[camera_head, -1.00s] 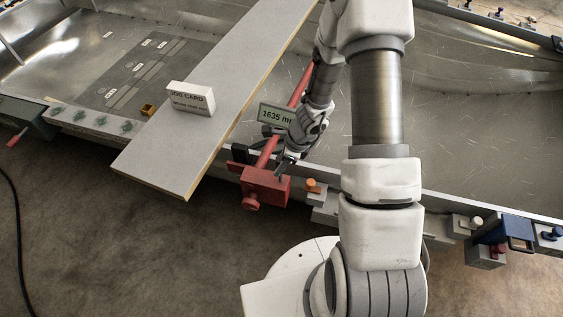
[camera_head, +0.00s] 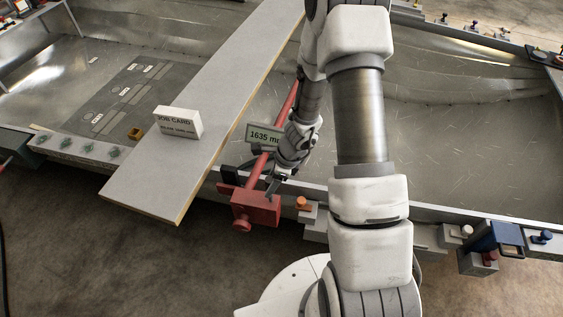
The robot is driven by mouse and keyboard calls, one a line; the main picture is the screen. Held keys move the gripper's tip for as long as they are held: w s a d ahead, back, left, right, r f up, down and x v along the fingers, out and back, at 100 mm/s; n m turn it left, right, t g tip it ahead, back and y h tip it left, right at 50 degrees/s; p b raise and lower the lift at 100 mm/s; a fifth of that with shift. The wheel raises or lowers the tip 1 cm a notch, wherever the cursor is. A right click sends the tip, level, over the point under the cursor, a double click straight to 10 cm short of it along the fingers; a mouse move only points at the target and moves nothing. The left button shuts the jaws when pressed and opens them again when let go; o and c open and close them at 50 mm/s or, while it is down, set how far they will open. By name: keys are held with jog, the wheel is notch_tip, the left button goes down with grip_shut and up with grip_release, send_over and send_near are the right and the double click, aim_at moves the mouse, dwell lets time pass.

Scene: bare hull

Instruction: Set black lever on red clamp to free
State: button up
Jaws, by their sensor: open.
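The red clamp (camera_head: 256,208) sits at the front edge of the hull, with a red bar running back from it and a round red knob at its front. A black part (camera_head: 230,178), which may be the lever, shows at the clamp's left, partly under the plank's edge. My gripper (camera_head: 270,190) is open just above and behind the clamp's red block, beside the red bar. I cannot tell whether a fingertip touches the clamp. A display reading 1635 mm (camera_head: 263,136) stands behind, partly hidden by my gripper.
A long grey plank (camera_head: 160,180) lies across the hull left of the clamp and carries a white job card block (camera_head: 178,124). An orange-knobbed fitting (camera_head: 302,204) is close on the clamp's right. A blue clamp (camera_head: 492,236) is farther right. My arm hides the middle of the hull.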

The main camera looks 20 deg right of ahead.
jog(key=p+v, duration=0.4)
jog(key=v, duration=1.1)
jog(key=shift+d+r, duration=0.15)
jog(key=shift+r, duration=0.15)
jog(key=s+a+r+n+t, duration=0.1)
jog(key=s+a+r+n, duration=0.1)
jog(key=r+n, duration=0.45)
jog(key=s+a+r+n, duration=0.2)
jog(key=a+r+n, duration=0.15)
jog(key=r, duration=0.55)
jog(key=s+d+r+n+t+h, duration=0.1)
jog(key=s+r+n+t+h, duration=0.2)
jog(key=s+r+n, duration=0.8)
jog(key=shift+s+d+r+n, duration=0.15)
jog(key=shift+d+r+n, duration=0.2)
jog(key=shift+n, duration=0.65)
jog(key=shift+a, duration=0.15)
